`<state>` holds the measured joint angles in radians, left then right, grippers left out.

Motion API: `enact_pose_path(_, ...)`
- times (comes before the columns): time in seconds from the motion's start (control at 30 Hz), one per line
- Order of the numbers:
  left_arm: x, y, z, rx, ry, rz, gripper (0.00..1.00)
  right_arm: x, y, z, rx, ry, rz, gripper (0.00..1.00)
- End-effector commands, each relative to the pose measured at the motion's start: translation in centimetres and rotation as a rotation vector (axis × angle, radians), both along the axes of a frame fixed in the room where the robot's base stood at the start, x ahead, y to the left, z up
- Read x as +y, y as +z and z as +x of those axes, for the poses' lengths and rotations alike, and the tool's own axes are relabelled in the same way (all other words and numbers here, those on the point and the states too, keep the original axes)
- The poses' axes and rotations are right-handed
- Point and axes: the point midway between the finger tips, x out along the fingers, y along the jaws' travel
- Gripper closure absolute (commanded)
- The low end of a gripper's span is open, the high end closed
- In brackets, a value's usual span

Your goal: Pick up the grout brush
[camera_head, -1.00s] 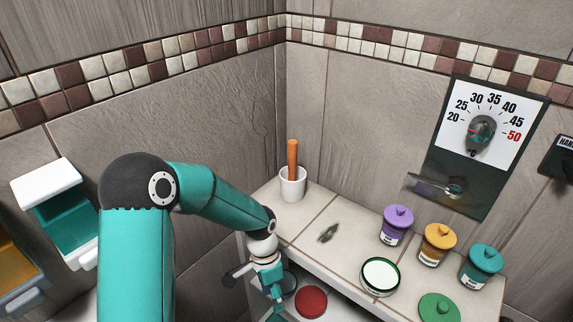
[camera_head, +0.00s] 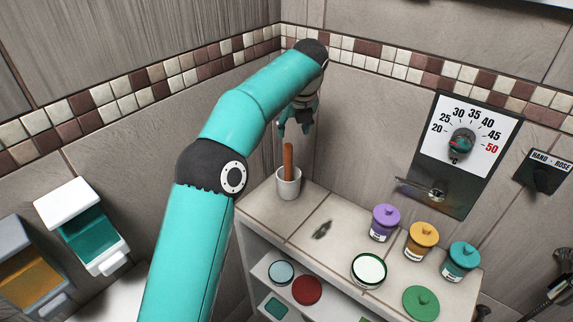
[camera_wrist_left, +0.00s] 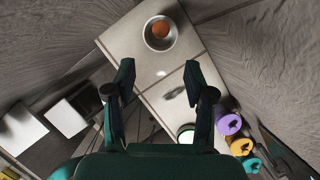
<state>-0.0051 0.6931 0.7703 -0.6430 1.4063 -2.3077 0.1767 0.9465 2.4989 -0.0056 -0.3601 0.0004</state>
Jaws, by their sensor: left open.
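The grout brush (camera_head: 288,159) stands upright in a white cup (camera_head: 289,186) at the back corner of the tiled ledge. Only its orange-brown handle shows; its lower end is hidden inside the cup. My left gripper (camera_head: 294,128) is open and empty, pointing down just above the handle's top, apart from it. In the left wrist view the round handle end (camera_wrist_left: 161,29) shows inside the cup, beyond the spread fingertips. My right gripper is not in view.
Purple (camera_head: 385,223), orange (camera_head: 421,242) and teal (camera_head: 460,262) lidded jars stand right on the ledge (camera_head: 310,262). A round white dish (camera_head: 369,271) and a green lid (camera_head: 421,303) sit at its front. Walls close in behind the cup. A dial panel (camera_head: 455,155) hangs at right.

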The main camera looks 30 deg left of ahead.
Motion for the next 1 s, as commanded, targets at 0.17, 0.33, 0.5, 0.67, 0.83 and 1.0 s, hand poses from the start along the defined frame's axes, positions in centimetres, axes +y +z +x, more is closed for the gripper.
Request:
enact_pose_path(0.17,1.3,-4.0,0.8,0.006,0.005,-0.002,0.46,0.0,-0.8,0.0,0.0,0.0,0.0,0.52)
enact_pose_path(0.33,2.3,-7.1,1.6,0.005,0.007,-0.002,0.46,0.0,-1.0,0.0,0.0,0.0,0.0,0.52)
enact_pose_path(0.5,2.9,-8.9,2.2,0.001,0.007,-0.002,0.46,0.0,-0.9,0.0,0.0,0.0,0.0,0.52)
enact_pose_path(0.67,3.1,-9.7,2.4,0.002,0.008,-0.002,0.46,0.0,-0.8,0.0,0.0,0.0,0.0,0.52)
enact_pose_path(0.83,3.4,-11.5,2.9,0.004,0.006,-0.002,0.46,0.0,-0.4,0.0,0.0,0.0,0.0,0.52)
enact_pose_path(1.0,3.9,-13.7,3.5,0.003,0.008,-0.002,0.46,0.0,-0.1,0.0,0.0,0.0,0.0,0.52)
